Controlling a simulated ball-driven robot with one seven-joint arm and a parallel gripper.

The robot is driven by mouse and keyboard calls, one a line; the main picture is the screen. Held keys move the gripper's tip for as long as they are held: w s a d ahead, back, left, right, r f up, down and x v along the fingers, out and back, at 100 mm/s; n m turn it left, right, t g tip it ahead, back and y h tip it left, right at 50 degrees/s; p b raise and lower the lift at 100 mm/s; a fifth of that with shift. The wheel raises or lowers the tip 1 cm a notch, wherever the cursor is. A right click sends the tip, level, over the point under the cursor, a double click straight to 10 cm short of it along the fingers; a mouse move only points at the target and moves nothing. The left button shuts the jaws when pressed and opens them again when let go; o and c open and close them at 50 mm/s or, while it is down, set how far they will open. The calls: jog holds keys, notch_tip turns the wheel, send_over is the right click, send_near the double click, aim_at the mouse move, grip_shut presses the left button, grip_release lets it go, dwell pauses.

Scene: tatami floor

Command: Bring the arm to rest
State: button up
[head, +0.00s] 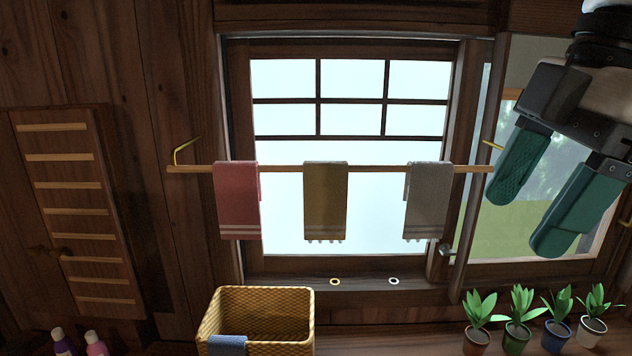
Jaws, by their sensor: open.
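My gripper (534,217) is in the upper right of the head view, with its two green fingers apart and pointing down and to the left. Nothing is between the fingers. It shows in front of the right window pane, near the right end of the wooden rod (385,168). I cannot tell how far the fingers are from the rod. My arm enters from the top right corner. On the rod hang a pink towel (237,200), a brown towel (325,200) and a grey towel (427,201).
A wicker basket (303,318) with a blue cloth (227,345) over its edge stands below the window. Several potted plants (520,310) stand at the lower right, below my gripper. Two bottles (96,345) are at the lower left. A slatted wooden panel (80,225) is on the left wall.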

jog(key=w+a+f+m+t+y, duration=0.2)
jog(key=w+f+y, duration=0.3)
jog(key=w+f, duration=0.15)
jog(key=w+f+m+t, duration=0.25)
jog(key=f+m, duration=0.45)
jog(key=f, duration=1)
jog(key=s+d+f+m+h, duration=0.1)
jog(key=s+f+m, duration=0.2)
jog(key=f, duration=0.5)
jog(key=s+d+f+m+h, duration=0.1)
jog(key=s+f+m, duration=0.15)
jog(key=f, duration=0.55)
jog(key=s+d+f+m+g+h, duration=0.2)
jog(key=s+f, duration=0.6)
jog(key=s, duration=0.4)
jog(key=s+d+f+m+g+h, duration=0.1)
jog(key=s+d+f+g+h, duration=0.2)
jog(key=s+d+f, duration=0.4)
jog(key=s+f+h, duration=0.1)
jog(key=s, duration=0.4)
jog(key=shift+s+d+f+m, duration=0.2)
jog(key=shift+s+f+m, duration=0.05)
jog(key=shift+s+m, duration=0.1)
